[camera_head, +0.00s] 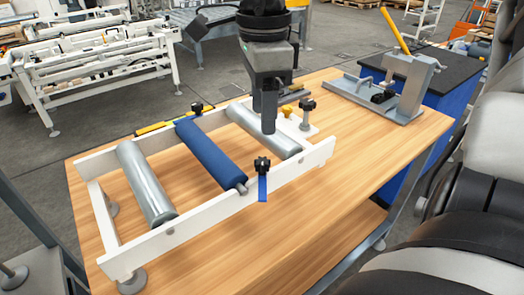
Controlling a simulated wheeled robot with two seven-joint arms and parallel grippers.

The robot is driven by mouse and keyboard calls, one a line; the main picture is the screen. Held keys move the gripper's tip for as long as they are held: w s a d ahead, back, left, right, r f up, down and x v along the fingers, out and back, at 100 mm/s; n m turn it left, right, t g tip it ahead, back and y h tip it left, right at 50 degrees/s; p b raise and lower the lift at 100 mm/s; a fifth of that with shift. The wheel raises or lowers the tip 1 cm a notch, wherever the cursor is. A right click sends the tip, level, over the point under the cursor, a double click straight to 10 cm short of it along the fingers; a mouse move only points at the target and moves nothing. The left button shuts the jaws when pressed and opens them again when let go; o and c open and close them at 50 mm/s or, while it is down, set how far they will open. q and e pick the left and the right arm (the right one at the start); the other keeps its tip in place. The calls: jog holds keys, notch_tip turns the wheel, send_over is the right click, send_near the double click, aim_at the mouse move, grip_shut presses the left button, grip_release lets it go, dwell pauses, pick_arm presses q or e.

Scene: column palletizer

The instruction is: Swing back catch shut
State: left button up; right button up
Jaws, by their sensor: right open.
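A white roller frame (222,214) lies on the wooden table, with a blue roller (210,153) between two steel rollers. The back catch (197,109) shows as a black knob on the far rail, near the blue roller's far end; its lever position is too small to tell. The front catch (263,180) has a black knob and a blue lever hanging down the near rail. My right gripper (264,122) points down, open, over the right steel roller (264,133), to the right of the back catch. It partly hides this roller. My left gripper is out of view.
A black-knobbed post (306,114) stands by the frame's far right corner. A grey metal fixture with a yellow-handled lever (396,32) stands at the table's back right. Yellow tools lie behind the frame. The table's front right (330,205) is clear.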

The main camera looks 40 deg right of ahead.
aim_at(262, 161)
notch_tip(262, 161, down, 10)
jog(key=shift+r, duration=0.15)
jog(key=shift+w, duration=0.1)
jog(key=c, duration=1)
